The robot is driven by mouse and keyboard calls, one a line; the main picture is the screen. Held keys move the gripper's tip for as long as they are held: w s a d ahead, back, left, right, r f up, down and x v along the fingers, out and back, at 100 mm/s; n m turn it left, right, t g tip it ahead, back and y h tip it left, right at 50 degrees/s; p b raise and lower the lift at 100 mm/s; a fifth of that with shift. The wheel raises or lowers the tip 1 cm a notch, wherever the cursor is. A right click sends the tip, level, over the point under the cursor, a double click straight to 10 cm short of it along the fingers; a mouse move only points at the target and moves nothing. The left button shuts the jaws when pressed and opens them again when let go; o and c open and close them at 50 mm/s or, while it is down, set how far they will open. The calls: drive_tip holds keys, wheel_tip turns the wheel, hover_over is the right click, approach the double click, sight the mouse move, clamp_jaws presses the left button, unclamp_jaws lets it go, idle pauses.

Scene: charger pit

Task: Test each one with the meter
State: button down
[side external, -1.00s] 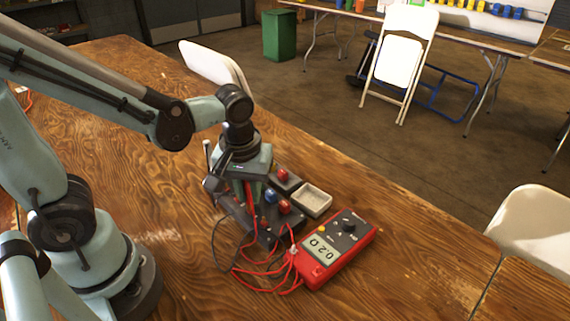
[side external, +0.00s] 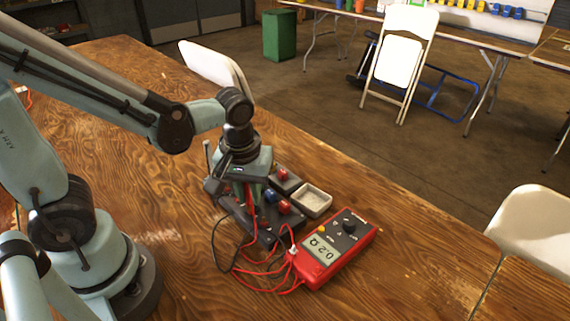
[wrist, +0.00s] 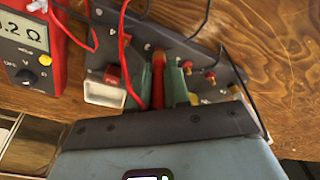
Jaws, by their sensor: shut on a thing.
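The red meter (side external: 335,252) lies face up on the table, its display reading 0.2 Ω; part of it shows in the wrist view (wrist: 28,50). My gripper (wrist: 160,76) is shut on a red probe (wrist: 158,88), one green finger on each side. The probe points down at a dark test board (wrist: 125,35); whether its tip touches a contact is hard to tell. In the side view, my gripper (side external: 254,190) is over the board (side external: 240,215) and hides part of it. Blue (side external: 269,197) and red (side external: 284,206) parts stand on the board.
A small pale-lined tray (side external: 313,201) sits behind the meter, beside a dark block with a red part (side external: 282,174). Red leads (side external: 262,265) loop loosely on the table between board and meter, and a black lead (side external: 215,240) curves at the board's left. The wooden table (side external: 400,270) right of the meter is clear.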

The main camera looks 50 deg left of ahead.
drive_tip(key=shift+f, duration=0.1)
drive_tip(key=c, duration=1)
unclamp_jaws()
drive_tip(key=shift+o, duration=0.4)
drive_tip(key=shift+o, duration=1.1)
drive_tip(key=shift+r, duration=3.8)
drive_tip(key=shift+f, duration=0.1)
drive_tip(key=shift+f, duration=3.3)
